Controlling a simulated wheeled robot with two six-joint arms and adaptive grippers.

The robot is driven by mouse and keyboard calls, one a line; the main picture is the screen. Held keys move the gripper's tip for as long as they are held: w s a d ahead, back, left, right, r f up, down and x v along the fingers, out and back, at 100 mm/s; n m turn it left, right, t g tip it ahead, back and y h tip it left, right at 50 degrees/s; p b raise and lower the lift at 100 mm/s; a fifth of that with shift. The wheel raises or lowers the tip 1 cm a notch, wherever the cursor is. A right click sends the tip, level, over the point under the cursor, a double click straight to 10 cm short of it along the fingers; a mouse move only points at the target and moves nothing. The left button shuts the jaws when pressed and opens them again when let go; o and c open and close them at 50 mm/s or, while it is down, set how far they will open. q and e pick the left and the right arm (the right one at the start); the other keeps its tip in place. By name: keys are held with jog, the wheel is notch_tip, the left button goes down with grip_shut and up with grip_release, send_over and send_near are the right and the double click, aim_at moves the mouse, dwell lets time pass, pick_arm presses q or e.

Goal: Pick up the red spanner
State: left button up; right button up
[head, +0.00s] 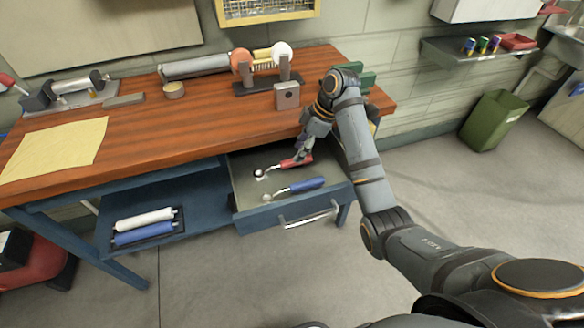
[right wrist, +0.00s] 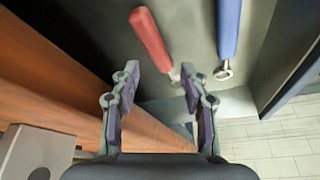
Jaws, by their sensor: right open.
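The red spanner (head: 290,163) lies in the open drawer (head: 243,188), its round metal head to the left and its red handle to the right. In the right wrist view its red handle (right wrist: 152,38) runs down to a metal end between the fingertips, close to the right finger. My right gripper (head: 303,150) reaches down over the drawer by the handle's right end. In the wrist view the gripper (right wrist: 161,77) is open, with fingers spread and nothing clamped. I cannot tell whether a finger touches the spanner. My left gripper is out of view.
A blue spanner (head: 305,186) lies beside the red one, nearer the drawer front; it also shows in the wrist view (right wrist: 229,28). The wooden tabletop (head: 190,125) edge is close above the gripper. A metal box (head: 287,95) stands near that edge.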

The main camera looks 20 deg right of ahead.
aim_at(283, 166)
jog(key=shift+x, duration=0.85)
jog(key=x, duration=0.2)
jog(key=shift+f, duration=0.35)
jog(key=shift+w+a+f, duration=0.15)
jog(key=shift+f, duration=0.1)
jog(key=shift+c, duration=0.8)
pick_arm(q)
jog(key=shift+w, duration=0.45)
pick_arm(e)
grip_shut()
